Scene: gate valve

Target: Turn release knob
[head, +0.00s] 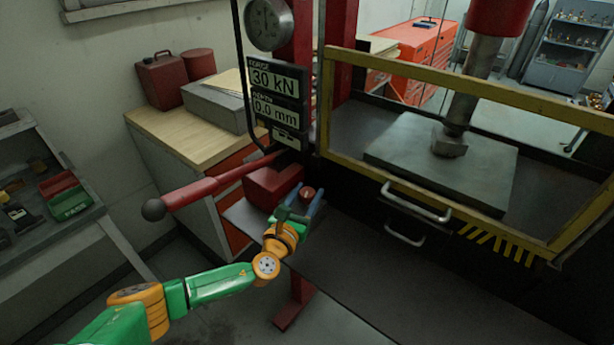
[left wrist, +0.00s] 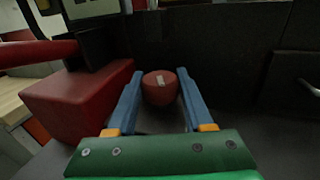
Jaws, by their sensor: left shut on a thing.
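The release knob (head: 307,193) is a small round red knob with a pale mark on its face. It sits just right of the red pump block (head: 273,186), below the force display. In the left wrist view the knob (left wrist: 160,90) lies between the two blue fingers, and its pale mark is close to upright. My left gripper (head: 309,197) reaches in from the lower left and is shut on the knob, with one finger on each side. The fingers also show in the left wrist view (left wrist: 160,76). My right gripper is not in view.
A red pump lever (head: 215,185) with a dark ball end slants out left above my left arm. The display (head: 274,92) reads 30 kN and 0.0 mm. A yellow-framed guard (head: 430,190) with metal handles stands to the right. A wooden-topped cabinet (head: 180,130) is behind left.

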